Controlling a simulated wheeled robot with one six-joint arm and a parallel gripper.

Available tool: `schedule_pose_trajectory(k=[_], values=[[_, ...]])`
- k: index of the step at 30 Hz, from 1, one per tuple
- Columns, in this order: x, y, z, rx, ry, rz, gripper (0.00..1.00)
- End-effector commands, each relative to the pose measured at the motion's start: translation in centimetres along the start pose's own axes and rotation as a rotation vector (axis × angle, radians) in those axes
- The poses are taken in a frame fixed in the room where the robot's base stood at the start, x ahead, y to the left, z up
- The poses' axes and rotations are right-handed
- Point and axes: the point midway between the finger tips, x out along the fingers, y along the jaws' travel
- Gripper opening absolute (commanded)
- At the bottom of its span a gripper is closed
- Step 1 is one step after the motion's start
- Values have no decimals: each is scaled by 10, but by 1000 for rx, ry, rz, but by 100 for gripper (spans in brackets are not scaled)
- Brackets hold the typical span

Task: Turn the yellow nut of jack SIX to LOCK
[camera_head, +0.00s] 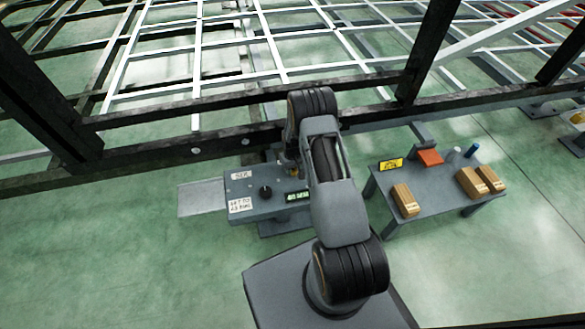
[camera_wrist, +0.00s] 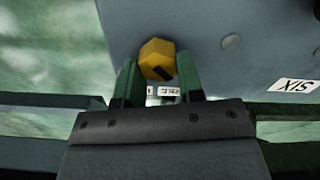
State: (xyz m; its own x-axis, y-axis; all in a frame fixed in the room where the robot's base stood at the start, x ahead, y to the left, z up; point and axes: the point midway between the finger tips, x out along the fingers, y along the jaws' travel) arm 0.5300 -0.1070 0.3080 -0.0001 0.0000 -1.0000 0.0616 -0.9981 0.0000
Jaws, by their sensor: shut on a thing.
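In the wrist view the yellow nut (camera_wrist: 157,56) sits between the two green fingers of my gripper (camera_wrist: 159,75), which is shut on it. The nut has a faceted side and a dark mark on its lower face. A small white label (camera_wrist: 168,91) shows between the fingers just below the nut; its lettering is too small to read surely. A SIX label (camera_wrist: 294,86) appears upside down on the grey jack housing (camera_wrist: 235,20). The jack SIX unit (camera_head: 250,184) stands left of my arm.
The jack unit carries a black knob (camera_head: 265,192), a lit green display (camera_head: 298,196) and a white instruction card (camera_head: 241,205). A dark chassis beam (camera_head: 220,145) runs behind it. A side table (camera_head: 440,203) with several cartons stands at right. Green floor is clear at left.

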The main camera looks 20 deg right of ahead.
Motion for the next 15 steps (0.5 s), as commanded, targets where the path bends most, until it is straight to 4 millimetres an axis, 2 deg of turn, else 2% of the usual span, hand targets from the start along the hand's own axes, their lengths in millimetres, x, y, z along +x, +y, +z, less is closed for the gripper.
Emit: schedule_pose_trajectory(k=[1,6,15], values=[[0,0,0,0,0,0,26],[0,0,0,0,0,0,11],[0,0,0,56,0,0,11]])
